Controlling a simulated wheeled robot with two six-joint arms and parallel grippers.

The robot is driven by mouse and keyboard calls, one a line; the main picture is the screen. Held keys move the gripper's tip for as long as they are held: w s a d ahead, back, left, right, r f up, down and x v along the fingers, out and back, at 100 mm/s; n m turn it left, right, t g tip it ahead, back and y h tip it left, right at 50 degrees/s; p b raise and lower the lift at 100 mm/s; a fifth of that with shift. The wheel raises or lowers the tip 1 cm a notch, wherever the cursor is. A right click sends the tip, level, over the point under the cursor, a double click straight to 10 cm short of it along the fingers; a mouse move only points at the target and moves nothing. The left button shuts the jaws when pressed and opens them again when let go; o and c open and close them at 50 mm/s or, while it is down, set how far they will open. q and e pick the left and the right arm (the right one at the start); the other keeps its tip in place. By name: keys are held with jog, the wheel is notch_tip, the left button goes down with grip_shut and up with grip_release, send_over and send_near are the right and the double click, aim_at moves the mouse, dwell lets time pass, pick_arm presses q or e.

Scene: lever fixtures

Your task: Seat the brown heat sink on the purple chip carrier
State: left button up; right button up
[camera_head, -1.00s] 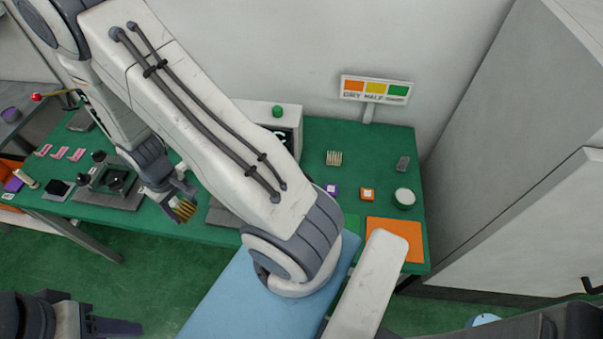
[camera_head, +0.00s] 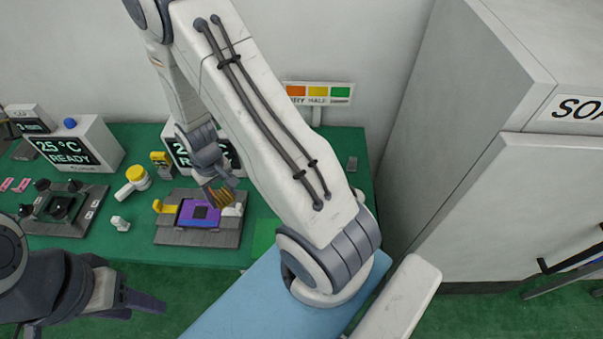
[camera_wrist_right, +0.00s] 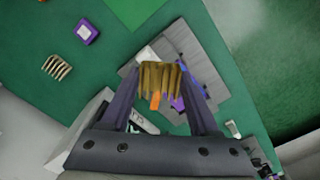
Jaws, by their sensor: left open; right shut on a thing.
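The brown heat sink (camera_head: 226,197) is finned and is held in my right gripper (camera_head: 217,183). The purple chip carrier (camera_head: 186,214), with a dark square chip at its middle, lies in a grey fixture (camera_head: 198,238) on the green bench. The heat sink appears above the carrier's right side; the exact gap is unclear. In the right wrist view the heat sink (camera_wrist_right: 158,76) sits between both fingers and hides most of the carrier (camera_wrist_right: 178,103). The fixture has a yellow part (camera_head: 163,207) at left and a white one at right. My left gripper (camera_head: 140,302) is open and empty, in front of the bench.
A dark square fixture (camera_head: 60,207) stands on the left of the bench. Display boxes (camera_head: 75,148) line the back. A grey cabinet (camera_head: 500,190) bounds the right.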

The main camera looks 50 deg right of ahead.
jog(key=s+d+f+m+b, duration=0.2)
jog(key=d+m, duration=0.2)
jog(key=d, duration=0.4)
jog(key=s+d+f+m+b, duration=0.1)
jog(key=d+f+m+b, duration=0.1)
jog(key=d+m, duration=0.3)
jog(key=d+f, duration=0.1)
jog(key=d, duration=0.2)
jog(key=shift+s+f+b, duration=0.15)
jog(key=shift+s+b, duration=0.15)
jog(key=shift+s, duration=0.1)
jog(key=shift+a, duration=0.1)
jog(key=shift+f+b, duration=1.1)
jog(key=shift+f, duration=0.45)
jog(key=shift+f, duration=0.2)
jog(key=shift+f+b, duration=0.4)
jog(key=shift+f, duration=0.1)
jog(key=shift+f, duration=0.15)
jog(key=shift+f+b, duration=0.55)
jog(key=shift+f, duration=0.1)
